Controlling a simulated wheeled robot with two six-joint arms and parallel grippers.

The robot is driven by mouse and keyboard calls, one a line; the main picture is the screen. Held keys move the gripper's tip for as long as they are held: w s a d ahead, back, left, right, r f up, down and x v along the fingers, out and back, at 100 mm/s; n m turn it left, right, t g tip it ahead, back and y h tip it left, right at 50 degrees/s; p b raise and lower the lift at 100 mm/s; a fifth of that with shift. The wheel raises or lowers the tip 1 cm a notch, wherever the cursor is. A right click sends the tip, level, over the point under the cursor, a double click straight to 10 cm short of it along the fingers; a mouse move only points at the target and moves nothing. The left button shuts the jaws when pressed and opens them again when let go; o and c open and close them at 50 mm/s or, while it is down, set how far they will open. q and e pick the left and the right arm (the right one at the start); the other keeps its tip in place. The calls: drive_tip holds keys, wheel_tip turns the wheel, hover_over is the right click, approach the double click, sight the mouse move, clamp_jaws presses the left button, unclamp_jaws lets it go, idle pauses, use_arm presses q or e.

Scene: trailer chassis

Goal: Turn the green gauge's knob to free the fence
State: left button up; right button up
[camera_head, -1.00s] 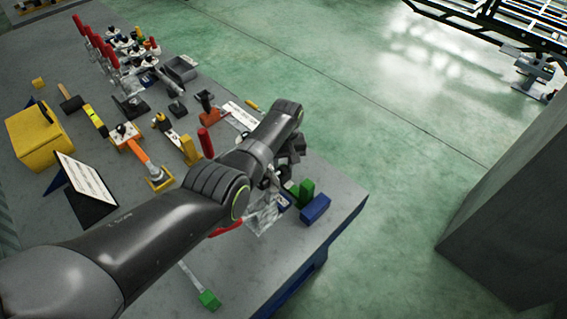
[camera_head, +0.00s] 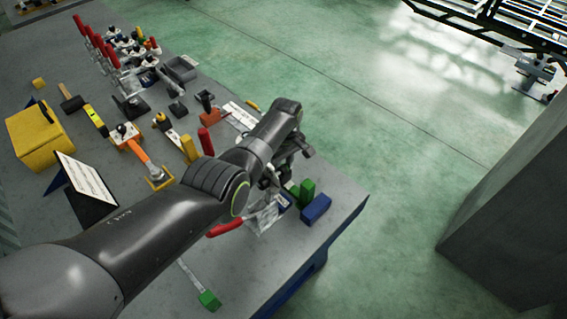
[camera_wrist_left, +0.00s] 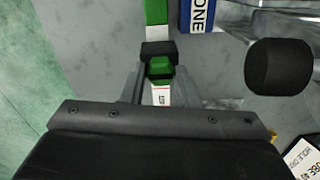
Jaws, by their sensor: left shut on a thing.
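The green gauge (camera_head: 306,190) stands near the table's front right corner, just left of a blue block. In the left wrist view the gauge (camera_wrist_left: 157,13) runs up the middle of the picture, with a black part across it and a white label nearer my gripper. My left gripper (camera_wrist_left: 160,75) is shut on a small green part below the black part, which looks like the gauge's knob. In the head view my left arm comes in from the left and its wrist hides much of the grip. My right gripper is in no view.
The blue block (camera_head: 316,208) stands close beside the gauge. A red-handled clamp (camera_head: 226,229) lies just left of it, under my arm. A green-ended rod (camera_head: 208,299) lies nearer the front. Several tools and a yellow box (camera_head: 40,137) fill the table's left part.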

sight(286, 165)
use_arm(q)
drive_tip(key=o, duration=1)
drive_tip(key=shift+r, duration=0.55)
wheel_tip(286, 165, up, 6)
drive_tip(key=shift+w+d+f+p, duration=0.15)
drive_tip(key=shift+p, duration=0.5)
wheel_tip(286, 165, up, 11)
drive_tip(key=shift+w+d+f+b, duration=0.1)
drive_tip(key=shift+d+f+b, duration=0.1)
drive_tip(key=shift+b, duration=0.6)
